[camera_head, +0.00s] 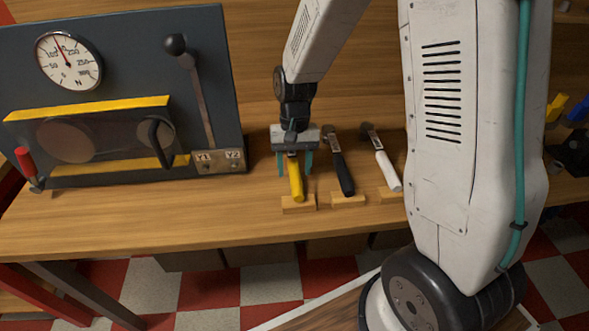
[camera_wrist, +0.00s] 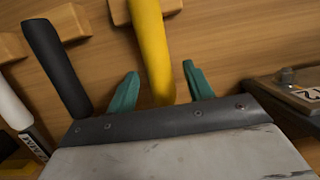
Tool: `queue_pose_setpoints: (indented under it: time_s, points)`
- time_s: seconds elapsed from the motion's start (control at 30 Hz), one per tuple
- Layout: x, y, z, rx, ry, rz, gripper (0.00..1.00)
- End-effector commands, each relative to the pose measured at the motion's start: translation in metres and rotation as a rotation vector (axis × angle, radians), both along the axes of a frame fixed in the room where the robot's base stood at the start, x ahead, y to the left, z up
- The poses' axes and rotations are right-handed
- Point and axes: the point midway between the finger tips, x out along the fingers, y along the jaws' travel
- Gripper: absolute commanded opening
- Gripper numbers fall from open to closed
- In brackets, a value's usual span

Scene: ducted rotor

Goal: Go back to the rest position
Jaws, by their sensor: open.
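My gripper (camera_head: 294,165) is low over the wooden bench, its teal fingers open on either side of a yellow-handled tool (camera_head: 296,181). In the wrist view the yellow handle (camera_wrist: 150,45) runs between the two spread fingertips (camera_wrist: 160,82), with visible gaps on both sides. The handle's near end rests at a small wooden block (camera_head: 299,205). The tool's far end is hidden under my gripper.
A black-handled tool (camera_head: 341,174) and a white-handled tool (camera_head: 387,170) lie to the right on wooden blocks. At left stands a dark panel with a gauge (camera_head: 68,62), a lever (camera_head: 195,90) and a red handle (camera_head: 26,164). The bench front is clear.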

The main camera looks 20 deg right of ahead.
Motion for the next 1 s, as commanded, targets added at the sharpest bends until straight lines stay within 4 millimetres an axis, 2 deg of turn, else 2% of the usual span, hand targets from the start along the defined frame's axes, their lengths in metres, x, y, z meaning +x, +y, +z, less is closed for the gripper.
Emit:
queue_pose_setpoints:
  time_s: [0.1,0.3,0.43,0.6,0.67,0.73,1.0]
  points:
    - [0.006,-0.002,0.022,0.000,-0.005,-0.001,0.52]
    - [0.012,-0.006,0.051,-0.001,-0.003,0.000,0.52]
    - [0.013,-0.007,0.061,-0.001,-0.002,-0.001,0.52]
    - [0.013,-0.007,0.063,0.001,0.003,0.010,0.52]
    - [0.004,-0.008,0.061,0.004,0.030,0.036,0.52]
    - [-0.014,-0.009,0.063,0.006,0.063,0.072,0.52]
    - [-0.081,-0.017,0.123,-0.002,0.028,0.189,0.52]
